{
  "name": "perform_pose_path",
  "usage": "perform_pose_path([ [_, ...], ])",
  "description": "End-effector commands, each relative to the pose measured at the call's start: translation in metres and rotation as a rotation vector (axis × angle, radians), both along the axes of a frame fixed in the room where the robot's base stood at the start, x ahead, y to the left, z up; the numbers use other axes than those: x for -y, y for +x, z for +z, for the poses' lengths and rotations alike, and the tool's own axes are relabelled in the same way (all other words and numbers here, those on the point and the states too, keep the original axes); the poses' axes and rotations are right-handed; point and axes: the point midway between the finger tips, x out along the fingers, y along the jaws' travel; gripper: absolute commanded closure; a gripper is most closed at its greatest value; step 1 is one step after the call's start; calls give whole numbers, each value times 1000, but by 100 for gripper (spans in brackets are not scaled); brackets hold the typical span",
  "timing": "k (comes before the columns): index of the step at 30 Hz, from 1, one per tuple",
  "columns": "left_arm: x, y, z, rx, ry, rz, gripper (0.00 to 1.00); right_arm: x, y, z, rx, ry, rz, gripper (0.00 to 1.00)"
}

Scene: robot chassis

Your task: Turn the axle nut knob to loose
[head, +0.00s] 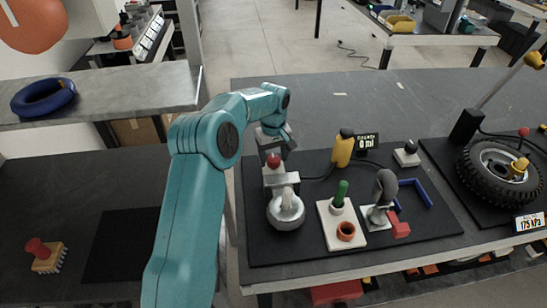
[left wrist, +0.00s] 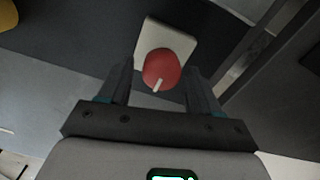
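A red round knob (head: 273,160) with a white pointer line sits on a pale square base at the left end of the bench mat. I take it as the axle nut knob; no label is legible. In the left wrist view the red knob (left wrist: 161,68) lies just past the fingers, its pointer aimed down and slightly left. My left gripper (head: 277,146) is right at the knob, pointing down. In the left wrist view its fingers (left wrist: 159,88) are apart, with gaps on both sides of the knob. My right gripper is not in view.
Close to the knob stand a round grey fixture (head: 286,211), a white plate with a green peg (head: 340,194), a grey handle (head: 384,188) and a yellow tool (head: 343,149). A tyre (head: 477,172) lies at the right. The bench behind the mat is clear.

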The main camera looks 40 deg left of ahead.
Motion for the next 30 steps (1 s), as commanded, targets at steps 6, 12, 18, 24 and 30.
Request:
perform_pose_path([
  [6, 2, -1, -3, -8, -4, -2, 31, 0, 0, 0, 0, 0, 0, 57],
  [12, 2, -1, 5, -8, -4, -2, 31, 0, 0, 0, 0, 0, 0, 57],
  [18, 2, -1, 47, -4, -4, -2, 31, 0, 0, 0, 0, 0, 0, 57],
  [24, 2, -1, 103, -3, -3, -3, 31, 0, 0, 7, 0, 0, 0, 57],
  [30, 2, -2, 144, -4, -4, -2, 31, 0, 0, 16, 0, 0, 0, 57],
])
